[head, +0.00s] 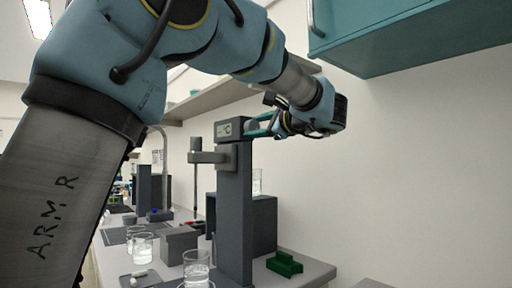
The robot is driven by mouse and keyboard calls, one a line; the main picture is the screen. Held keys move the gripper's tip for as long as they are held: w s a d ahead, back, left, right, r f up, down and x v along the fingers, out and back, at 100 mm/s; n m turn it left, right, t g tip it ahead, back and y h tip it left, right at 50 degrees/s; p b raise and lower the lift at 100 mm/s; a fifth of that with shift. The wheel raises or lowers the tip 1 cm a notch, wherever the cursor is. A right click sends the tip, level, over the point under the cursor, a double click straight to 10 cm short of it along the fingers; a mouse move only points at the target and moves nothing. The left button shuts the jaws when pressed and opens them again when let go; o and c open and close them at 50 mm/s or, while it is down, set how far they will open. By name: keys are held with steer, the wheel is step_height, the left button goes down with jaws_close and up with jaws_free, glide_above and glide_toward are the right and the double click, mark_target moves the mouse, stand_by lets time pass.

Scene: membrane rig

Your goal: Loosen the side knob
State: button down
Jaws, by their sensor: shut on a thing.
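A dark grey upright column (234,205) stands on the bench. The knob itself is hidden by the fingers and too small to make out. My arm spans the upper left of the view.
Glass beakers with clear liquid (196,268) stand in front of the column. A green block (285,264) lies to its right. A grey arm with a rod (207,157) sticks out left from the column. A teal cabinet (410,35) hangs at upper right.

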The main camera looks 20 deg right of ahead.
steer(key=n+b, duration=0.5)
steer(key=b, duration=0.2)
steer(key=n+b, duration=0.3)
steer(key=b, duration=0.1)
steer(key=shift+f+n, duration=0.25)
steer(key=shift+n, duration=0.05)
steer(key=shift+r, duration=0.1)
steer(key=shift+c, duration=1.5)
jaws_free()
steer(key=b+v, duration=0.1)
steer(key=v, duration=0.9)
steer(key=shift+s, duration=0.4)
steer(key=shift+d+r, duration=0.1)
